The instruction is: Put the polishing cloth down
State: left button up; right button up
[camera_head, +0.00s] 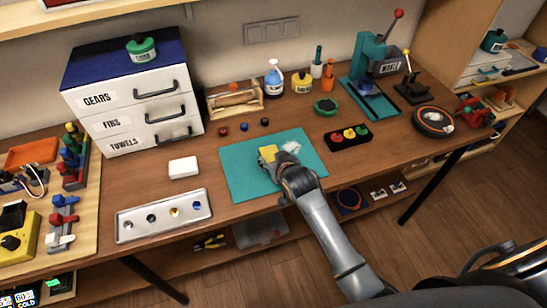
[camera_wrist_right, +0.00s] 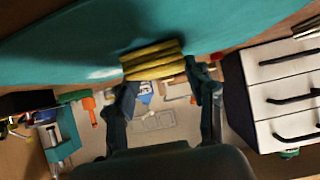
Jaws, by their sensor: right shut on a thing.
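The yellow polishing cloth (camera_head: 267,152) is a small folded bundle over the middle of the teal mat (camera_head: 240,182). My right gripper (camera_head: 276,163) reaches in from the front and is shut on the cloth. In the right wrist view the folded cloth (camera_wrist_right: 153,62) sits between the two dark fingers (camera_wrist_right: 165,88), at or against the teal mat surface (camera_wrist_right: 60,50). I cannot tell whether the cloth touches the mat. A whitish patch (camera_head: 291,147) lies on the mat beside the gripper. My left gripper is not in view.
A white drawer cabinet (camera_head: 140,92) stands at the back left. A white block (camera_head: 183,167) and a metal tray (camera_head: 163,216) lie left of the mat. A black holder (camera_head: 347,138) with coloured pieces stands right of it. The mat's left part is clear.

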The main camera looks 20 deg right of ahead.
jog(key=o, duration=0.5)
jog(key=shift+f, duration=0.15)
jog(key=o, duration=0.4)
jog(key=shift+o, duration=0.2)
